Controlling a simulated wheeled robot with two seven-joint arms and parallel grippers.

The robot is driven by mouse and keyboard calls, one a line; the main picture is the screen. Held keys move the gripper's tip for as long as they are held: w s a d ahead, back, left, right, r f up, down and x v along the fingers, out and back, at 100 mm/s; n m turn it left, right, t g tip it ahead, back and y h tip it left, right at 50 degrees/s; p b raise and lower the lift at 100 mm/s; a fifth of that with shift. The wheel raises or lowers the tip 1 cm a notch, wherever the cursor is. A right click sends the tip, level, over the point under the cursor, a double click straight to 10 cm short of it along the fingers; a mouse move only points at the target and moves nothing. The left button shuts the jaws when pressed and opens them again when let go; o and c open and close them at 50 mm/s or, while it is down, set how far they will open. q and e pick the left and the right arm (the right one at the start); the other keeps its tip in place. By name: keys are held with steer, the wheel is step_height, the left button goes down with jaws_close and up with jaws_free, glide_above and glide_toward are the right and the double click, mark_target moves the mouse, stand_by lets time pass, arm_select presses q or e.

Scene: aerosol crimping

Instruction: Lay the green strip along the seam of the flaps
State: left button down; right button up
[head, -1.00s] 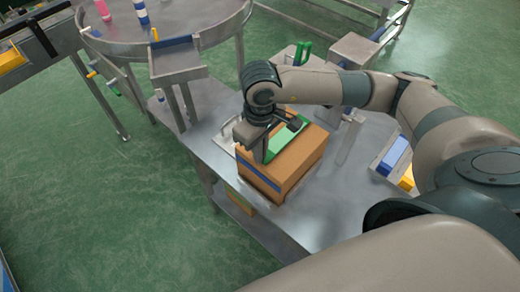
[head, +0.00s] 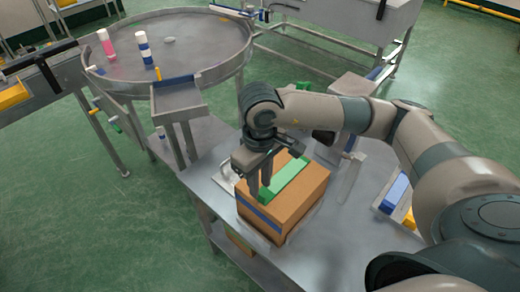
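A brown cardboard box (head: 297,206) stands on the metal table, with a blue band (head: 259,215) around its side. The green strip (head: 287,180) lies lengthwise along the middle of the box's top, over where the flaps meet; the seam beneath it is hidden. My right gripper (head: 260,188) points down at the strip's near left end, over the box's left edge. Its fingers look close together, and whether they touch or grip the strip is unclear. My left gripper is not in view.
The metal table (head: 335,225) has free room right of the box. Blue and yellow items (head: 396,192) sit in a tray at the right. A round table (head: 195,40) behind holds a pink-and-white can (head: 105,43) and a blue-and-white can (head: 145,50).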

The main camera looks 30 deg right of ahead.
step_height(320, 180, up, 13)
steer(key=b, duration=0.3)
steer(key=shift+r, duration=0.2)
stand_by(0.9)
